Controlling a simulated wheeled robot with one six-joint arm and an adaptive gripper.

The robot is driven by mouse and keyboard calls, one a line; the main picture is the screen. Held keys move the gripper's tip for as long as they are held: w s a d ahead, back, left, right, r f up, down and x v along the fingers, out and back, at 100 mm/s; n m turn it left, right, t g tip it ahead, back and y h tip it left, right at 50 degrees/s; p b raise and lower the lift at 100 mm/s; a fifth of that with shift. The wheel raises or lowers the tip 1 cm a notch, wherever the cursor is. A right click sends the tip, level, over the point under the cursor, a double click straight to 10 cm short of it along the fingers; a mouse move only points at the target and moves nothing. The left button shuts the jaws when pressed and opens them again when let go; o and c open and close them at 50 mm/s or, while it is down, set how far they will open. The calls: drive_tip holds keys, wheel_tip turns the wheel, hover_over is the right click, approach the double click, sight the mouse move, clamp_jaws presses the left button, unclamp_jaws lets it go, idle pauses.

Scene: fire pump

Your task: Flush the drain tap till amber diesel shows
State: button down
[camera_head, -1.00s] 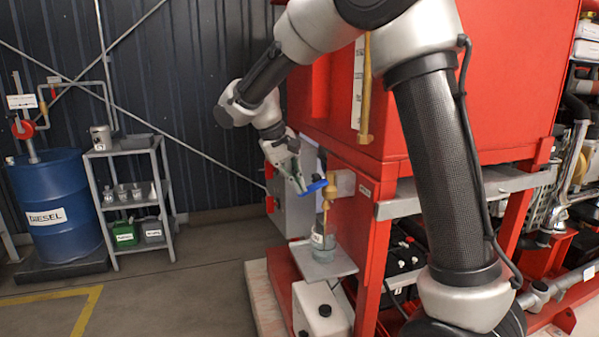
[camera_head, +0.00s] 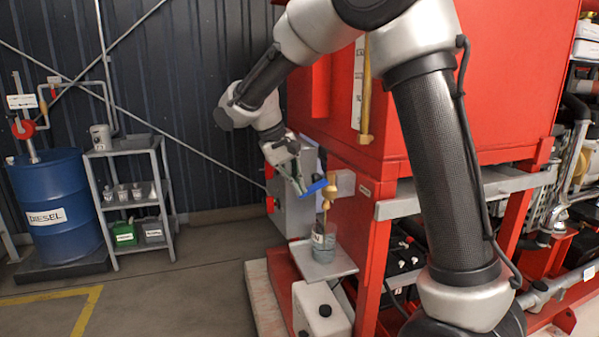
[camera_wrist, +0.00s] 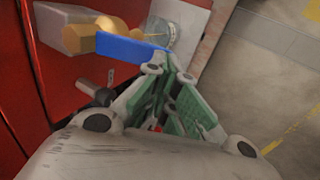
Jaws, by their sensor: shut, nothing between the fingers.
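The brass drain tap (camera_head: 343,183) sticks out from the red tank frame and has a blue lever (camera_head: 318,187). In the wrist view the blue lever (camera_wrist: 130,48) reaches across to my fingertips. My gripper (camera_head: 301,188) is shut and empty, with its tips at the lever's free end; I cannot tell whether they touch. A clear labelled jar (camera_head: 323,241) stands below the spout on a grey shelf (camera_head: 328,265). It holds greyish liquid in its lower part. A thin brownish line runs between spout and jar. In the wrist view the jar (camera_wrist: 160,34) is partly hidden by the lever.
A white container (camera_head: 321,312) with a black cap stands under the shelf. A grey box (camera_head: 297,210) is behind my gripper. At left are a metal rack (camera_head: 133,190) with cups and bins and a blue diesel drum (camera_head: 55,195). The floor between is clear.

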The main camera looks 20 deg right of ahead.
drive_tip(key=shift+r, duration=0.1)
idle(0.3)
drive_tip(key=shift+r, duration=0.75)
drive_tip(key=d+r+v, duration=0.1)
drive_tip(key=d+v, duration=0.1)
drive_tip(key=v, duration=1.1)
drive_tip(key=shift+d+r, duration=0.3)
drive_tip(key=shift+r, duration=0.1)
drive_tip(key=shift+w, duration=0.1)
